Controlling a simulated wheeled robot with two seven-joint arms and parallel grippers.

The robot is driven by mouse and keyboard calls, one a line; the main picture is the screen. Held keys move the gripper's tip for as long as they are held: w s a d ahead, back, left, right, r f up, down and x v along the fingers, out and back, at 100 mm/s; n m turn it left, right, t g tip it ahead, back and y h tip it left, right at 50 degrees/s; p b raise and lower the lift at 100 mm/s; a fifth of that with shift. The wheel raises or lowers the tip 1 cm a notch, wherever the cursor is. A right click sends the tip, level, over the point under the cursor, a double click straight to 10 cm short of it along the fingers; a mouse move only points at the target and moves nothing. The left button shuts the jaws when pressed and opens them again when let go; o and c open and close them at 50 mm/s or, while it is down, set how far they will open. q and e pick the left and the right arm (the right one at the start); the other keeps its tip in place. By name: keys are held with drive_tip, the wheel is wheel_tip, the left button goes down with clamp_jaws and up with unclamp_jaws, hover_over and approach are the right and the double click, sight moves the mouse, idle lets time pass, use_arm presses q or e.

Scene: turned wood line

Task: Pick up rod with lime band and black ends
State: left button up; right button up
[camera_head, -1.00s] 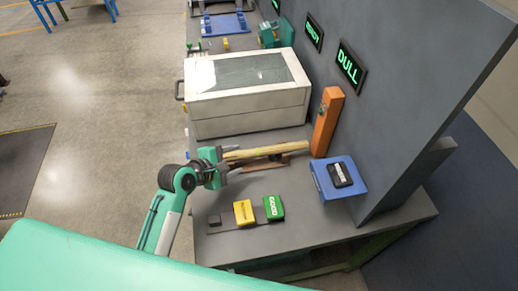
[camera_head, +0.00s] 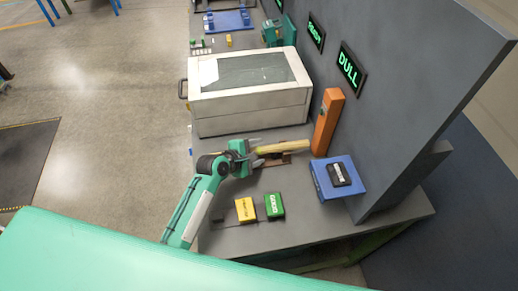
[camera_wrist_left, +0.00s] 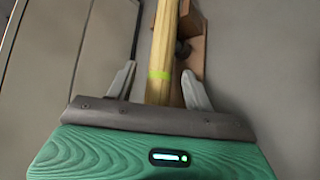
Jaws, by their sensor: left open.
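A pale wooden rod (camera_head: 287,146) lies on a brown wooden rest (camera_head: 272,162) on the grey bench. In the left wrist view the rod (camera_wrist_left: 167,32) has a lime band (camera_wrist_left: 159,75); black ends do not show there. My left gripper (camera_head: 256,149) is at the rod's left end. In the left wrist view my left gripper (camera_wrist_left: 158,76) is open, with one finger on each side of the rod near the lime band. The near end of the rod is hidden behind the gripper body. My right gripper is not in view.
A white machine with a glass lid (camera_head: 248,95) stands just behind the rod. An orange post (camera_head: 327,122) is close to the rod's right end. A blue box (camera_head: 322,182), a yellow block (camera_head: 245,210) and a green block (camera_head: 274,206) are in front.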

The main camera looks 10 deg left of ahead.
use_arm(q)
drive_tip(key=c, duration=1.1)
clamp_jaws()
drive_tip(key=shift+r, duration=0.15)
